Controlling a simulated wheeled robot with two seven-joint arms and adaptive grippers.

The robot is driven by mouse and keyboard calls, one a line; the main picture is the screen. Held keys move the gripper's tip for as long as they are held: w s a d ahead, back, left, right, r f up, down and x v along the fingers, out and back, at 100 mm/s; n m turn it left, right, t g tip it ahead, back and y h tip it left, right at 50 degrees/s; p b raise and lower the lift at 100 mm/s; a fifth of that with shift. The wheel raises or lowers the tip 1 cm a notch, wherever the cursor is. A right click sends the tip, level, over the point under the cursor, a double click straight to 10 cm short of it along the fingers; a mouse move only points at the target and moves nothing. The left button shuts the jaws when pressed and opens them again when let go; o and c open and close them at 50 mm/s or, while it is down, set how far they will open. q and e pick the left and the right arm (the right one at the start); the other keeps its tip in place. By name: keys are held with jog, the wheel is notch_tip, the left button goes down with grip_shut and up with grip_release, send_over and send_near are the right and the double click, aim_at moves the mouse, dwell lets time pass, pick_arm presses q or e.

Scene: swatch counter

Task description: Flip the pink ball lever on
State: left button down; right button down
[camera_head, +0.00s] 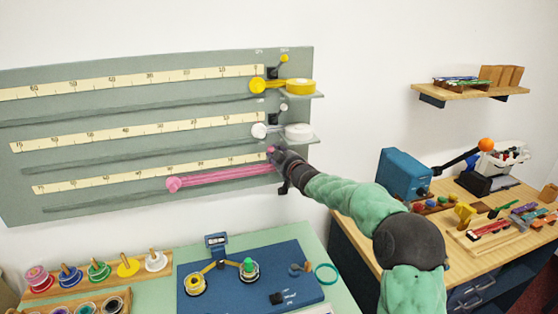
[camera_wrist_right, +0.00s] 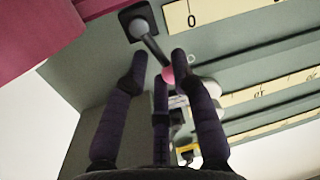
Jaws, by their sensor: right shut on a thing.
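The pink ball lever (camera_head: 271,150) sits at the right end of the lowest ruler row on the wall board, mostly hidden behind my right gripper (camera_head: 279,156) in the head view. In the right wrist view its pink ball (camera_wrist_right: 168,74) lies between the fingertips of my right gripper (camera_wrist_right: 160,66), and its grey stem slants up left to a dark base. The right gripper is shut on the lever. My left gripper is not in view.
A pink strip (camera_head: 215,178) runs left from beside the gripper. Yellow (camera_head: 284,58) and white (camera_head: 284,91) ball levers are above, near shelves holding a yellow roll (camera_head: 301,86) and a white roll (camera_head: 299,131). A green counter (camera_head: 160,297) with spools is below.

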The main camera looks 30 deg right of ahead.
jog(key=n+b, duration=0.1)
jog(key=b, duration=0.1)
jog(key=a+f+n+b, duration=0.1)
jog(key=n+b, duration=0.1)
jog(key=b, duration=0.1)
jog(key=shift+w+a+n+g+h, duration=0.2)
jog(key=shift+n+g+h, duration=0.1)
jog(key=shift+g, duration=0.1)
jog(key=shift+f, duration=0.1)
jog(key=c, duration=1.1)
grip_release()
jog(key=shift+c, duration=0.2)
jog(key=shift+a, duration=0.15)
jog(key=shift+r, duration=0.2)
